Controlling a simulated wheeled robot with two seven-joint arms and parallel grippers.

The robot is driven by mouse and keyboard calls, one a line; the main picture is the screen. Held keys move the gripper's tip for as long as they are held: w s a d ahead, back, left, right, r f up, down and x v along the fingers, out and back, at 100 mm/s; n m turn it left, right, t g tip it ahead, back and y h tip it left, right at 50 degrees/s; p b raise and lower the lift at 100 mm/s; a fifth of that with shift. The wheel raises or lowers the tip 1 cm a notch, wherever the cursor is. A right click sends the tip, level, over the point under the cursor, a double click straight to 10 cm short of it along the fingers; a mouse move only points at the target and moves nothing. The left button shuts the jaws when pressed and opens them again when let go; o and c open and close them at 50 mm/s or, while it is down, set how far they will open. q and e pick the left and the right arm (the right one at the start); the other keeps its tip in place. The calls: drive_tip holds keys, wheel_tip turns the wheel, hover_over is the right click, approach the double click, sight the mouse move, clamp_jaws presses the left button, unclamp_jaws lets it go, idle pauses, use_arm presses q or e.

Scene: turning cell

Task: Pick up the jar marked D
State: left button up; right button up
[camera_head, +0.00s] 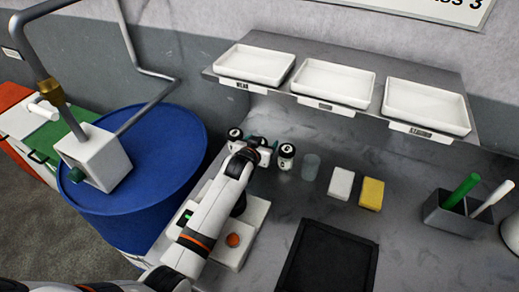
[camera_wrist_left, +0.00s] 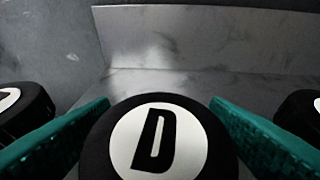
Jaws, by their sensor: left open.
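The jar marked D (camera_wrist_left: 158,140) has a black lid with a white disc and a black letter D. In the left wrist view it stands at the bottom middle, between the two green fingers of my left gripper (camera_wrist_left: 160,104). The fingers are open on either side of the lid; whether they touch it I cannot tell. In the head view my left gripper (camera_head: 259,145) is over the middle of a row of jars and mostly hides the jar there. My right gripper is not in view.
Similar black-lidded jars stand close by on the left (camera_head: 235,134) and right (camera_head: 286,151). A clear glass (camera_head: 311,167), a white block (camera_head: 341,183) and a yellow block (camera_head: 371,194) follow to the right. A shelf (camera_head: 285,93) with white trays overhangs behind.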

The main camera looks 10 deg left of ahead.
use_arm(q)
drive_tip(key=c, duration=1.1)
drive_tip(key=shift+r, duration=0.1)
